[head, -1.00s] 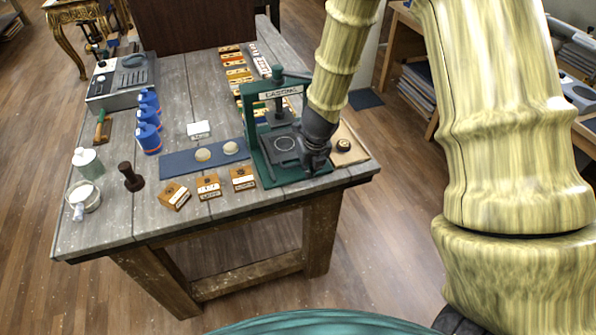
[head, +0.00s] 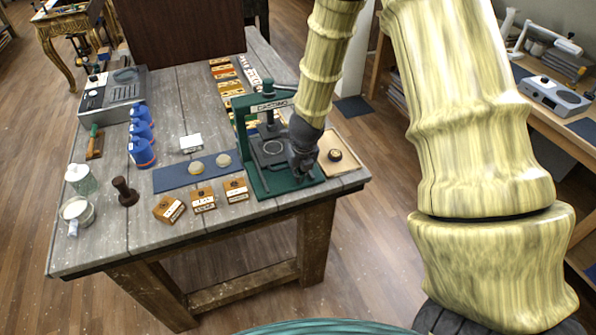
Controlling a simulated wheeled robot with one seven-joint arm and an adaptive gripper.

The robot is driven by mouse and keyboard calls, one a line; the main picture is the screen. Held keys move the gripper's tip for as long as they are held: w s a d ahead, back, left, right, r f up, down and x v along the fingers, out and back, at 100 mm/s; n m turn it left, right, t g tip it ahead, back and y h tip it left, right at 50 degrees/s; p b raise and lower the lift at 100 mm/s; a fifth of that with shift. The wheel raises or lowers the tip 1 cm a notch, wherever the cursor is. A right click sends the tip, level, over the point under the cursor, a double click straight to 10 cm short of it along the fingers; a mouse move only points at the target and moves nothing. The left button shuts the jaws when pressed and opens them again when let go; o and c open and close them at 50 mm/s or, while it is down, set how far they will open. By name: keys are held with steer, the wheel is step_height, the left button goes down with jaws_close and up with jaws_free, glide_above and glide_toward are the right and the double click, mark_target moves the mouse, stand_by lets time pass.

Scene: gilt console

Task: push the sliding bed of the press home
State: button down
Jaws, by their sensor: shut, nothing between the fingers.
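The green press (head: 241,128) with a "CASTING" label stands near the right front corner of the wooden table. Its dark sliding bed (head: 268,157) carries a pale ring mark and lies between the uprights, partly behind my gripper. My gripper (head: 303,171) is shut and empty, low over the front right part of the press base. It is at the near right edge of the bed; I cannot tell whether it touches. My arm hides the right upright and part of the press.
A blue mat (head: 172,179) with two pale discs lies left of the press, with several wooden blocks (head: 204,200) in front. A tan board (head: 350,148) with a dark round piece lies to the right. Blue bottles (head: 141,153) and a dark stamp (head: 125,191) stand further left.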

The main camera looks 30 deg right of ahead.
mark_target(302, 185)
steer(key=s, duration=0.3)
steer(key=shift+s+b, duration=0.15)
steer(key=shift+b, duration=0.2)
steer(key=v, duration=0.9)
steer(key=shift+r, duration=0.2)
steer(key=shift+a, duration=0.1)
